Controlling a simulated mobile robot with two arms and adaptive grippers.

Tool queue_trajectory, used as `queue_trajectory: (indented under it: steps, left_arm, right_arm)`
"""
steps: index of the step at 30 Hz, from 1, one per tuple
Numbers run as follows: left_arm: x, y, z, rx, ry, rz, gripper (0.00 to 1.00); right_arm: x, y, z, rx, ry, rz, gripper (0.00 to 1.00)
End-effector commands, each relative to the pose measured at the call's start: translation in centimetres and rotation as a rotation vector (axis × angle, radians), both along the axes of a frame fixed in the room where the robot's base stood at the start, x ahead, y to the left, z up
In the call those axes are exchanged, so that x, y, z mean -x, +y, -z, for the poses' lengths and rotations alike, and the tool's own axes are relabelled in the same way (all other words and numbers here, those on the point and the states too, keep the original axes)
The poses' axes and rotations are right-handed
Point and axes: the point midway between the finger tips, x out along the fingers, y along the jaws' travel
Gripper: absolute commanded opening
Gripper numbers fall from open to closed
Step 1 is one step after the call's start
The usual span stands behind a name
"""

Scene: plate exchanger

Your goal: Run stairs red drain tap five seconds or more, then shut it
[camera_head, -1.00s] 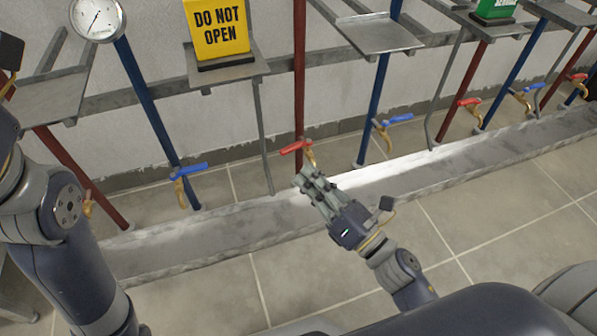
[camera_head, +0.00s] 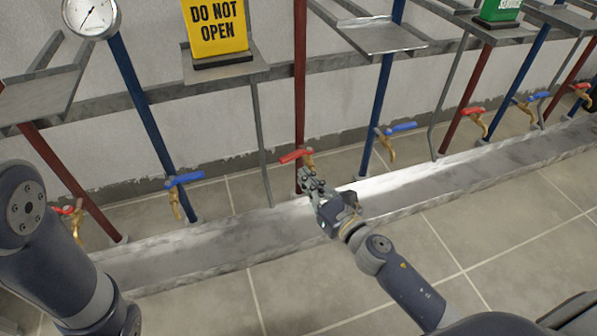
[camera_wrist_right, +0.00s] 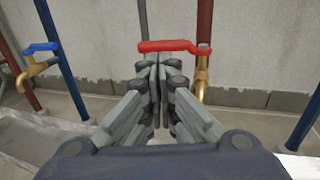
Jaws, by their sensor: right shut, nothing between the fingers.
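A red tap handle (camera_head: 295,156) sits on a brass tap on the red pipe (camera_head: 300,80) near the middle. It lies crosswise, pointing left, and also shows in the right wrist view (camera_wrist_right: 168,46). My right gripper (camera_head: 304,176) is shut and empty, just below and in front of this handle. In the right wrist view its fingertips (camera_wrist_right: 160,62) reach under the handle's left part; I cannot tell whether they touch. No water is seen at this tap. Other red handles are on the left (camera_head: 68,210) and right (camera_head: 473,111). No stairs marking is visible. My left gripper is out of view.
A yellow DO NOT OPEN sign (camera_head: 216,28) stands on a shelf left of the middle pipe. Blue-handled taps (camera_head: 184,179) (camera_head: 400,128) flank it. A drain trough (camera_head: 215,250) runs beneath. The tiled floor in front (camera_head: 480,225) is clear.

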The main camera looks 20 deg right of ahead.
Motion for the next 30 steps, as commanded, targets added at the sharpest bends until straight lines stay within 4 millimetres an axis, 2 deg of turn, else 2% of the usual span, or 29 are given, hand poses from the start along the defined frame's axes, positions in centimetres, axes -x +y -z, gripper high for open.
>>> queue_trajectory:
  steps: [3, 9, 23, 30]
  left_arm:
    - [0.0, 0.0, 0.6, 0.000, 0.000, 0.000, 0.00]
    - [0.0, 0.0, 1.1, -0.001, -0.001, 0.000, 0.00]
    - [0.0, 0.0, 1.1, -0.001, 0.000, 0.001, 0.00]
    - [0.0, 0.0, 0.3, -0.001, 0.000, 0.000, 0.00]
  right_arm:
    - [-1.7, 0.5, 0.1, 0.001, -0.003, -0.002, 0.00]
    - [-3.4, 1.0, 0.0, -0.001, -0.002, -0.001, 0.00]
    - [-3.7, 1.2, 0.0, -0.001, 0.000, 0.002, 0.00]
    - [-4.4, 2.0, -0.3, -0.006, 0.001, 0.096, 0.00]
